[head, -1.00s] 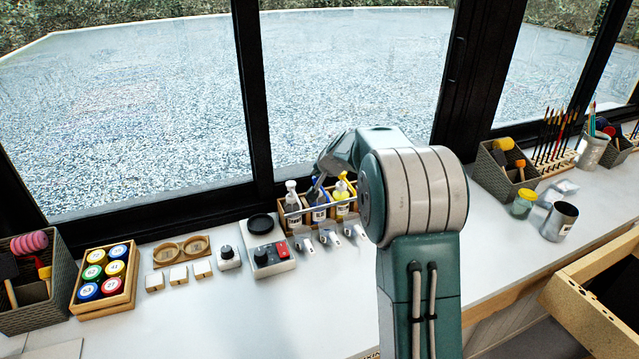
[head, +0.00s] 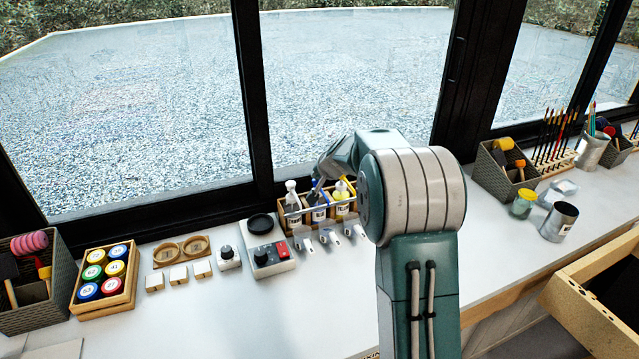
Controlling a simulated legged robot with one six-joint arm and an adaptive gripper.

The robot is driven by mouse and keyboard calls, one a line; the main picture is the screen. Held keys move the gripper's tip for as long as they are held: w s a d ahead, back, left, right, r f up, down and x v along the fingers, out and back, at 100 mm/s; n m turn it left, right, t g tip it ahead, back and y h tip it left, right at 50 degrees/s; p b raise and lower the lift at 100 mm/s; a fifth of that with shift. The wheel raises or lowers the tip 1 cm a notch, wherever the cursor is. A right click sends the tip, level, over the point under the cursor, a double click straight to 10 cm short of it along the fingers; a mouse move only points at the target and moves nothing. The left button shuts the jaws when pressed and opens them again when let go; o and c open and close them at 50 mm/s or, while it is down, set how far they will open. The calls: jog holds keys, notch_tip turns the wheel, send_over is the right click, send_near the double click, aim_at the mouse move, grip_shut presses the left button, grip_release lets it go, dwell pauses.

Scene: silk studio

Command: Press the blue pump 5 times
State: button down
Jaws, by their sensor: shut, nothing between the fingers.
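Several pump bottles stand in a wooden rack (head: 330,219) at the window. The blue pump bottle (head: 319,213) is in the middle. A white or clear pump bottle (head: 292,205) stands to its left and a yellow pump bottle (head: 342,207) to its right. My gripper (head: 315,187) points down at the top of the blue pump, its fingers shut with nothing between them. It overlaps the pump head in the picture; I cannot tell whether it touches. My arm hides part of the counter to the right.
White taps or levers (head: 328,237) stand in front of the rack. A control box with a red switch (head: 268,256) is just left. A crate of colored jars (head: 105,279) is farther left. A metal cup (head: 559,221) is at right. The front counter is clear.

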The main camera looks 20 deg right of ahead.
jog(key=shift+r, duration=1.25)
notch_tip(320, 180, up, 6)
dwell(2.0)
jog(key=shift+f, duration=3.1)
jog(key=shift+f, duration=0.1)
jog(key=shift+f, duration=0.25)
